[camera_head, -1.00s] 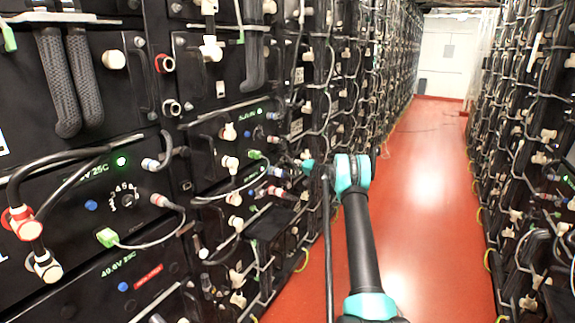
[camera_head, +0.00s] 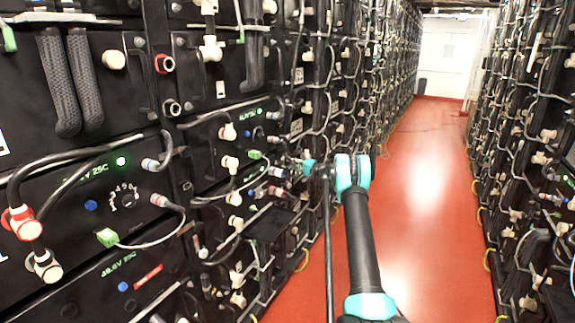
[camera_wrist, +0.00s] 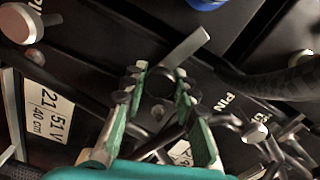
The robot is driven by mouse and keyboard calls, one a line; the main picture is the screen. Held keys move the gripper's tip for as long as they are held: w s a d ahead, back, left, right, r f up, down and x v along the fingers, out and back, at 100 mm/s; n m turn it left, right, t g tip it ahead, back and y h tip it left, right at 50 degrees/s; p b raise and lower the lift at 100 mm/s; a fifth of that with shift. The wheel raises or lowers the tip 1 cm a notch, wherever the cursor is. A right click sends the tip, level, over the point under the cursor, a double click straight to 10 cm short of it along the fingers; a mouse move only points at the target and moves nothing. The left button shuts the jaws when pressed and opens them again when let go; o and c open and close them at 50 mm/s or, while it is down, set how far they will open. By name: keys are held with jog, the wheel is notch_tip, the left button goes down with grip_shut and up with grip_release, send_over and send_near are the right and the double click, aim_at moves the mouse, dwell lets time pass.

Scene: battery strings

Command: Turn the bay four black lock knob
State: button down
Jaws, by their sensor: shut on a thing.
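In the wrist view my gripper (camera_wrist: 160,88) has its two green fingers with dark ribbed pads on either side of a round black knob (camera_wrist: 161,81). The fingers are shut on this knob, and its sides are partly hidden by the pads. The knob stands against a black panel, and no bay number is readable beside it. In the head view my gripper (camera_head: 309,168) is at the left-hand rack, right of the nearest modules. It is small there, and the knob it holds cannot be made out.
A pale flat bar (camera_wrist: 187,47) lies just beyond the fingertips. A thick black cable (camera_wrist: 272,82), a white-capped knob (camera_wrist: 17,23) and a white label (camera_wrist: 47,108) are close by. Racks with many cables line both sides; the red aisle floor (camera_head: 425,190) is clear.

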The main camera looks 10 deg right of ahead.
jog(key=m, duration=1.1)
jog(key=shift+m, duration=1.7)
jog(key=shift+f, duration=0.1)
jog(key=c, duration=1.2)
grip_release()
jog(key=v, duration=1.2)
